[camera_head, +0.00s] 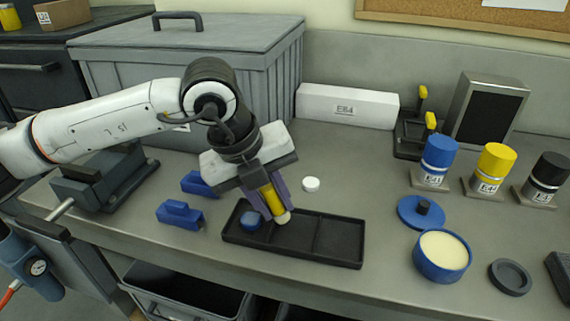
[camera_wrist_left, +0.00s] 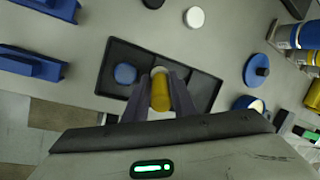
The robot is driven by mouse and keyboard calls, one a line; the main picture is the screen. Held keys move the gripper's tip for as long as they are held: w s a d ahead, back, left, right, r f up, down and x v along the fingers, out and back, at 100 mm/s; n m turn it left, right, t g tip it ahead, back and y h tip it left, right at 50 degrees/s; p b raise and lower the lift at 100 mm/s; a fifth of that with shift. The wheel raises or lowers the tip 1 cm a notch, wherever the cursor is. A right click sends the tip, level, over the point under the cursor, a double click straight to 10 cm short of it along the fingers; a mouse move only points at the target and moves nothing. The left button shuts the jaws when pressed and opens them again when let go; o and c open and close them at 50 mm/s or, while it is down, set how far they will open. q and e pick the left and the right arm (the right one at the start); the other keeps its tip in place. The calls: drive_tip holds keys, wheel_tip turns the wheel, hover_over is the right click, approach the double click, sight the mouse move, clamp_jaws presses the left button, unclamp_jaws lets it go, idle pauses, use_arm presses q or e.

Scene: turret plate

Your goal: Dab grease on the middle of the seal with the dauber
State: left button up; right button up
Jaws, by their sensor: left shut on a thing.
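My left gripper (camera_head: 266,200) is shut on the dauber, a yellow handle (camera_head: 271,198) with a pale tip, and holds it tilted, tip down, over the black tray (camera_head: 340,262). In the left wrist view the dauber (camera_wrist_left: 160,95) stands between the two fingers (camera_wrist_left: 160,100). The tip appears over the tray near the divider between left and middle compartments; whether it touches anything I cannot tell. A round blue piece (camera_head: 250,221) lies in the tray's left compartment, also in the left wrist view (camera_wrist_left: 125,73). I cannot tell whether it is the seal. An open blue pot (camera_head: 442,262) holds cream-coloured grease.
A white disc (camera_head: 311,184) lies behind the tray. Blue blocks (camera_head: 180,214) lie to its left. A blue lid (camera_head: 421,212), a dark ring (camera_head: 510,277) and several capped bottles (camera_head: 493,168) stand at right. A white box (camera_head: 347,105) stands at the back.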

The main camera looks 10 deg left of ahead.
sight(284, 215)
use_arm(q)
drive_tip(key=shift+d+f, duration=0.25)
drive_tip(key=shift+d, duration=0.6)
drive_tip(key=shift+d+r, duration=0.1)
drive_tip(key=shift+r, duration=0.3)
wheel_tip(284, 215, up, 4)
drive_tip(key=shift+s+r+p, duration=0.1)
drive_tip(key=shift+p, duration=0.5)
drive_tip(key=shift+r+p, duration=0.95)
drive_tip(key=shift+r, duration=1.05)
